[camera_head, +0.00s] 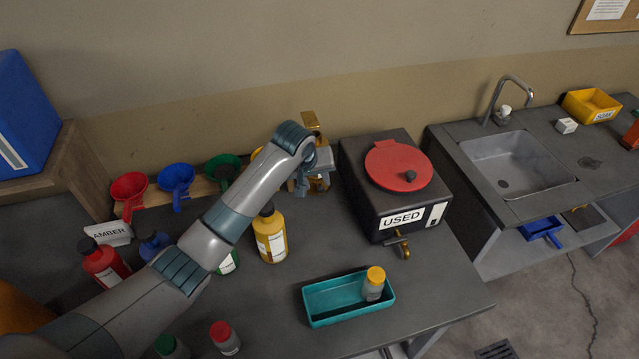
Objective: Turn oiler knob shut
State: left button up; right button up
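A brass-coloured fitting (311,121), which looks like the oiler, stands at the back of the workbench, left of the black USED box. My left arm reaches across the bench from the lower left, and its wrist hides much of the fitting. My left gripper (312,174) is at the fitting, pointing down beside its lower brass part. Its fingers are small and partly hidden, so I cannot tell whether they are open or touching it. The knob cannot be made out clearly. My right gripper is not in view.
The USED box (371,217) has a red lid (392,160) and a brass tap (401,243). A yellow bottle (270,237) stands close to my forearm. A teal tray (335,312) holds a yellow-capped jar (373,284). Coloured funnels (176,181) line the back left. A sink (520,165) is right.

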aim_at(321, 189)
pick_arm(q)
jog(key=shift+p+x, duration=0.6)
jog(key=shift+x, duration=2.4)
jog(key=shift+c, duration=0.4)
grip_shut()
